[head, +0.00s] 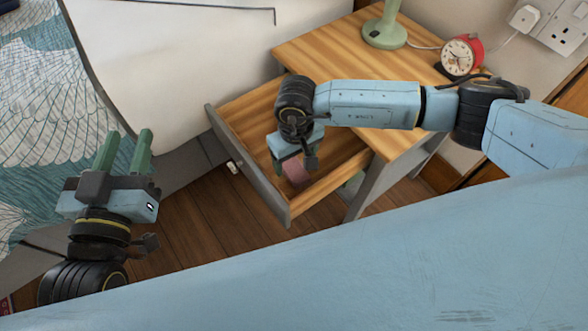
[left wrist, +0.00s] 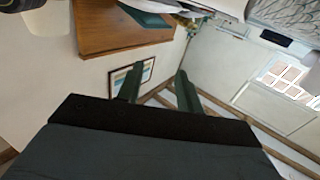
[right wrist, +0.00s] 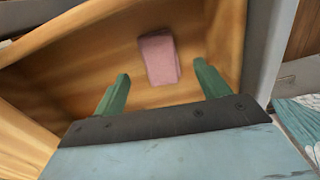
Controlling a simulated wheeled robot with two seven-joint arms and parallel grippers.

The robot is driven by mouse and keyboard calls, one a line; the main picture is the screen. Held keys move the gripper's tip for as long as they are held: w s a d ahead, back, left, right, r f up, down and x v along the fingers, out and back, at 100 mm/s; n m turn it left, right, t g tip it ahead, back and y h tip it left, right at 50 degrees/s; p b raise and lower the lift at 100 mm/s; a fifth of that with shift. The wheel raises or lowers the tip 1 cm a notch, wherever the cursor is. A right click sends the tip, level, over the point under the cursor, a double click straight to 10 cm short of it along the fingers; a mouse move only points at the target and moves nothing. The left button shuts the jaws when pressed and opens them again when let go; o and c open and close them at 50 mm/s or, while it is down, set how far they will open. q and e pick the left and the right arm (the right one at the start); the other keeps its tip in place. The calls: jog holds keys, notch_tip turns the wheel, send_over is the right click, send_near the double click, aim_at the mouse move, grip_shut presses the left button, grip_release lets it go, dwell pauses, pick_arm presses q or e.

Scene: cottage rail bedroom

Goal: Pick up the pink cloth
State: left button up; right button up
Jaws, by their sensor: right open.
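The pink cloth (right wrist: 158,58) lies folded on the wooden floor of the open drawer (head: 241,181). My right gripper (head: 292,167) points down into the drawer, above the cloth. In the right wrist view its two green fingers (right wrist: 160,92) are apart, with the cloth beyond and between them and nothing held. My left gripper (head: 124,150) is raised at the left beside the bed, its green fingers apart and empty. They also show apart in the left wrist view (left wrist: 157,82).
The drawer belongs to a wooden bedside table (head: 330,50) with a green lamp (head: 384,30) and a red alarm clock (head: 461,54) on top. The bed (head: 150,60) stands close at the left. The drawer's walls surround my right gripper.

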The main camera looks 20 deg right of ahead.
aim_at(296, 170)
jog(key=f+b, duration=0.2)
jog(key=f, duration=0.2)
jog(key=shift+s+f, duration=0.15)
jog(key=shift+s, duration=0.05)
pick_arm(q)
notch_tip(296, 170, up, 8)
jog(key=s+t+h, duration=0.2)
jog(key=t, duration=0.3)
jog(key=shift+d+f+t, duration=0.15)
jog(key=shift+d+t, duration=0.15)
jog(key=shift+t, duration=0.1)
pick_arm(e)
jog(key=shift+f, duration=0.35)
jog(key=c, duration=1.1)
jog(key=shift+o, duration=0.2)
jog(key=shift+r, duration=0.1)
